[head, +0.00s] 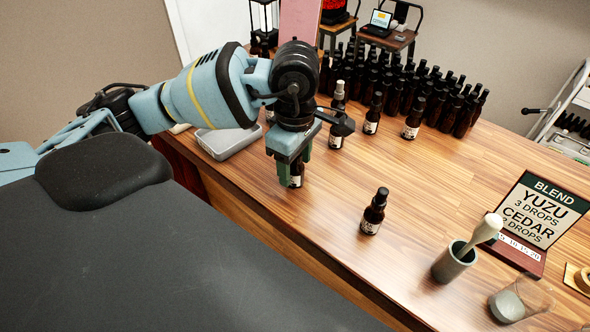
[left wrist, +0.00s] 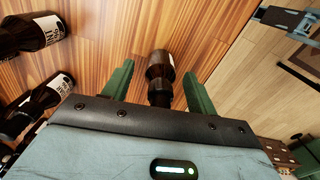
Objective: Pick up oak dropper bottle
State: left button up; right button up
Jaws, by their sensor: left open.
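A dark dropper bottle with a pale label (head: 296,181) stands near the table's front edge, below my left gripper (head: 294,167). In the left wrist view the bottle (left wrist: 160,66) shows between the two green fingers of my left gripper (left wrist: 158,74). The fingers are open on either side of it, with a visible gap to each. Its label text is not readable, so I cannot tell whether it is the oak one. In the head view, the gripper hides its upper part. My right gripper is not in view.
Several similar bottles (head: 412,118) stand behind the gripper, before a dense bottle group (head: 400,90). One lone bottle (head: 373,212) stands to the right. A grey cup (head: 452,264), a glass (head: 507,304) and a blend sign (head: 537,212) are right.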

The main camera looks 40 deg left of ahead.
pick_arm(q)
jog(key=c, duration=1.1)
jog(key=shift+r, duration=0.1)
jog(key=shift+r, duration=1.55)
jog(key=shift+s+d+r, duration=0.1)
jog(key=shift+s+d, duration=0.05)
jog(key=shift+s, duration=0.1)
jog(key=s+d, duration=0.4)
jog(key=s, duration=0.2)
jog(key=s+d+r, duration=0.1)
jog(key=s+d, duration=0.2)
jog(key=s, duration=0.4)
jog(key=shift+s+d+r, duration=0.2)
jog(key=shift+d+r, duration=0.05)
jog(key=shift+d, duration=0.1)
